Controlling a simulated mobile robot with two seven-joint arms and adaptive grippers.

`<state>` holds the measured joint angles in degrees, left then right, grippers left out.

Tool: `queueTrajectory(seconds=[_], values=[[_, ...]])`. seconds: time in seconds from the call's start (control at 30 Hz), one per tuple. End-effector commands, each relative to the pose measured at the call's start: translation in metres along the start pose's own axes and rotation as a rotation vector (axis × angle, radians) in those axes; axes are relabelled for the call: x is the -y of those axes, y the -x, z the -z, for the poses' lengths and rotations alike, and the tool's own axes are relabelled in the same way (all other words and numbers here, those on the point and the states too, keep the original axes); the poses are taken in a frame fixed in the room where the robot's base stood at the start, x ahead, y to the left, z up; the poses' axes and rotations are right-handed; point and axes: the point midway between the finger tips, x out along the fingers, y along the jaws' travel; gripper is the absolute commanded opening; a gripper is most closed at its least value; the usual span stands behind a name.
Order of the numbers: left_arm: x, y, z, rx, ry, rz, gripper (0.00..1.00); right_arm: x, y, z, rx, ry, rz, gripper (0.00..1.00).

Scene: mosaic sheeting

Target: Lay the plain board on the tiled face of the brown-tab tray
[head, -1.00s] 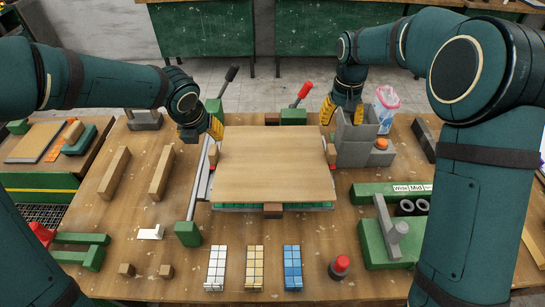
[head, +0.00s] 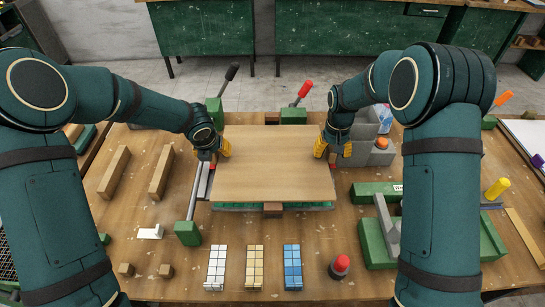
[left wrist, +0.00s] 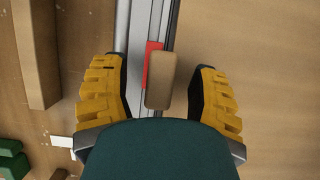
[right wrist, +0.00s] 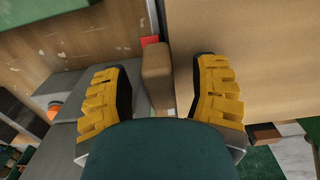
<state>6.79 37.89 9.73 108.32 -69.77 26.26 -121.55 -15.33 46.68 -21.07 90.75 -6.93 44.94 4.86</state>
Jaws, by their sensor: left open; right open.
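The plain board (head: 273,165) lies flat over a tray in the middle of the bench; the tray's green edge (head: 235,207) and brown tab (head: 273,210) show at the front, and its tiled face is hidden. My left gripper (head: 215,155) is open at the left side, its fingers around a brown block (left wrist: 161,80) beside the board. My right gripper (head: 330,154) is open at the right side, its fingers either side of another brown block (right wrist: 157,72). In both wrist views the blocks stand between the fingers with gaps.
Tile strips in white (head: 216,268), cream (head: 255,268) and blue (head: 292,267) lie in front. A red-topped stamp (head: 340,266) stands beside them. Grey bins (head: 362,146) stand close behind the right gripper.

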Motion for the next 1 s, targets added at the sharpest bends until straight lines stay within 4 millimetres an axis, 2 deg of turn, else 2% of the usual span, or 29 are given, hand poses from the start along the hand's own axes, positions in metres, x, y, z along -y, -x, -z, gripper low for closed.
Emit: queueTrajectory(seconds=[0.3,0.47,0.5,1.0], values=[[0.0001,-0.0012,-0.0001,0.0,0.0,0.0,0.62,0.0,-0.0012,0.0,0.0,0.0,0.0,0.62],[0.0001,-0.001,0.0,0.0,0.0,0.0,0.06,0.0,-0.001,0.0,0.0,0.0,0.0,0.06],[0.0,-0.001,0.0,0.0,0.0,0.0,0.0,0.0,-0.001,0.0,0.0,0.0,0.0,0.0],[0.0001,-0.0009,0.0,0.0,0.0,0.001,0.0,0.0001,-0.0011,-0.0004,0.001,0.0,0.0,0.0]])
